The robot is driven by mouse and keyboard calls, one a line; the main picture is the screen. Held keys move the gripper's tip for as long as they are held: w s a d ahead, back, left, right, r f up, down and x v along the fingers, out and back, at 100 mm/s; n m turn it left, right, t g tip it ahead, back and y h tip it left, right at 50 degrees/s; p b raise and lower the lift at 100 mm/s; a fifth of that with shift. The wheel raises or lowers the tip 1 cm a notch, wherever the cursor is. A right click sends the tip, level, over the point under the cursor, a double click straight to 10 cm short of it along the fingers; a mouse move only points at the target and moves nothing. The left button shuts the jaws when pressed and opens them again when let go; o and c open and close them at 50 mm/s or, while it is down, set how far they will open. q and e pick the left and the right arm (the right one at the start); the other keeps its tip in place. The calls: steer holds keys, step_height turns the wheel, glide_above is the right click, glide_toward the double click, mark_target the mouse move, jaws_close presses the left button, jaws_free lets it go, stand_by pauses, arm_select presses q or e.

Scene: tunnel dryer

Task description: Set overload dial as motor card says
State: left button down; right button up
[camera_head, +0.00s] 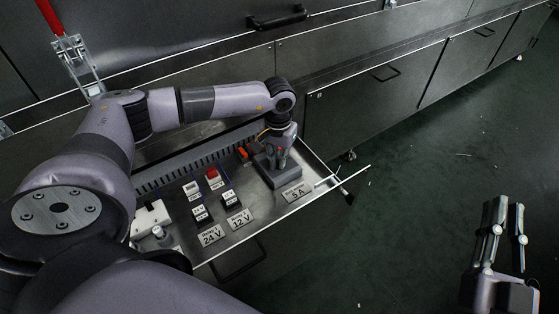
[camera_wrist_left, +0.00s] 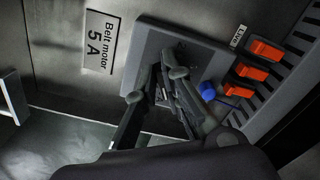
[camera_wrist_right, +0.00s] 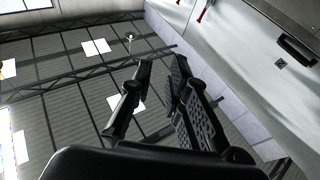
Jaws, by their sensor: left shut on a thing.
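The motor card, a light plate reading "Belt motor 5 A" (camera_wrist_left: 100,42), lies in the open drawer; in the head view it (camera_head: 297,191) is just in front of the grey overload unit (camera_head: 264,171). The unit also shows in the left wrist view (camera_wrist_left: 150,45), with a blue button (camera_wrist_left: 208,88) on it. My left gripper (camera_head: 277,160) points down over the unit, its fingers (camera_wrist_left: 166,88) shut on a small part there, apparently the dial. The fingers hide the dial's scale and pointer. My right gripper (camera_head: 510,206) is open and empty, away from the drawer over the floor.
Several orange levers (camera_wrist_left: 252,72) stand beside the unit along a slotted grey duct (camera_wrist_left: 300,65). The green floor (camera_head: 420,200) right of the drawer is clear.

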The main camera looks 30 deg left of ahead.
arm_select(q)
steer(key=shift+a+m, duration=0.2)
steer(key=shift+m, duration=1.5)
arm_select(e)
steer(key=shift+s+r+t+y, duration=0.3)
steer(key=shift+r+t, duration=0.1)
steer(key=shift+r, duration=0.25)
steer(key=shift+s+r+t+y, duration=0.25)
steer(key=shift+r+t, duration=0.15)
steer(key=shift+r, duration=0.3)
arm_select(q)
steer(key=c, duration=1.7)
jaws_free()
step_height(320, 180, up, 12)
steer(key=shift+r, duration=0.1)
